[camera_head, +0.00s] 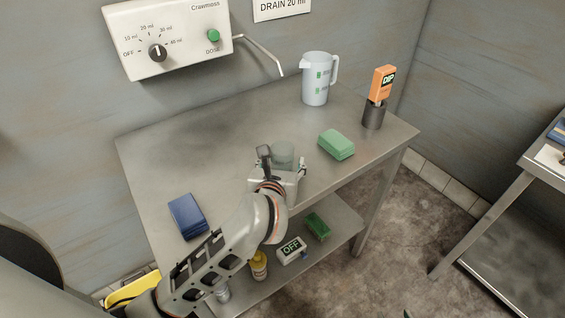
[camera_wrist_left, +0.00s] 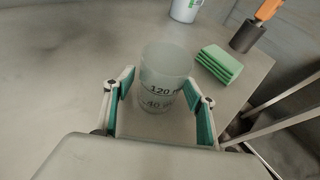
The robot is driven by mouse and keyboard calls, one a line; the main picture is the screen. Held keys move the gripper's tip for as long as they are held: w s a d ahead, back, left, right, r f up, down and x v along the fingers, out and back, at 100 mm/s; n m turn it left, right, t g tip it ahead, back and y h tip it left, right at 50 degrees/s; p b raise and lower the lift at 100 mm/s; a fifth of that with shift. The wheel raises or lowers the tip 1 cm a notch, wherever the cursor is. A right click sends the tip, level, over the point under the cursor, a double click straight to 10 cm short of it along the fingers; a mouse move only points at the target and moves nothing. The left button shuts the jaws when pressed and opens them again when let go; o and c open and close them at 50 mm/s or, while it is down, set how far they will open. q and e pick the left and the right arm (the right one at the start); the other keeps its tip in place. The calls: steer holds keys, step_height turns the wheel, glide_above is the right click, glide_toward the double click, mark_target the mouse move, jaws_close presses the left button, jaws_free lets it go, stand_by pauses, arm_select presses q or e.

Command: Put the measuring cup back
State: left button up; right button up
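The measuring cup (camera_wrist_left: 166,72) is a clear beaker with "120" and "40" marks in the left wrist view. It stands upright on the steel table and also shows faintly in the head view (camera_head: 284,153), partly hidden by my gripper. My left gripper (camera_wrist_left: 163,88) is at the cup, with one finger on each side. The fingers are spread, with a small gap visible at the left; contact at the right is unclear. The gripper also shows in the head view (camera_head: 281,165). My right gripper is not in view.
A dispenser (camera_head: 168,38) with a spout hangs above.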

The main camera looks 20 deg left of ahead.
arm_select(q)
steer(key=shift+r, duration=0.1)
steer(key=shift+s+r, duration=0.1)
steer(key=shift+r, duration=0.05)
steer(key=v, duration=1.1)
steer(key=shift+s+d+p, duration=0.1)
steer(key=shift+s+p, duration=0.25)
steer(key=shift+s, duration=0.05)
